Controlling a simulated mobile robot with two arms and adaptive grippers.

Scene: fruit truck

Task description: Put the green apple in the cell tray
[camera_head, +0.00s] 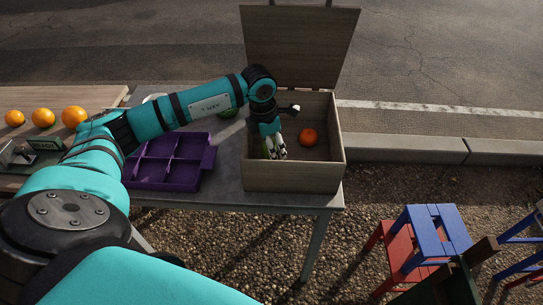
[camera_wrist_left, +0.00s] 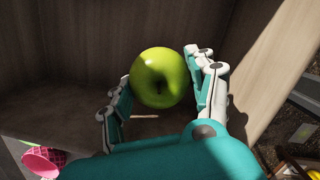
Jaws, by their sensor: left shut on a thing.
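The green apple (camera_wrist_left: 160,78) is between the fingers of my left gripper in the left wrist view, which is shut on it. In the head view my left gripper (camera_head: 273,149) points down inside the open wooden box (camera_head: 292,178), near its left wall; only a little green of the apple shows beside the fingers. The purple cell tray (camera_head: 150,172) lies on the table to the left of the box, and the cells that I can see look empty. My arm passes over its back edge and hides part of it. My right gripper is not in view.
An orange-red fruit (camera_head: 308,137) lies in the right half of the box. The box's lid (camera_head: 298,45) stands open at the back. The box's left wall stands between my gripper and the tray. Several oranges (camera_head: 43,117) sit at far left. A blue stool (camera_head: 432,232) stands at right.

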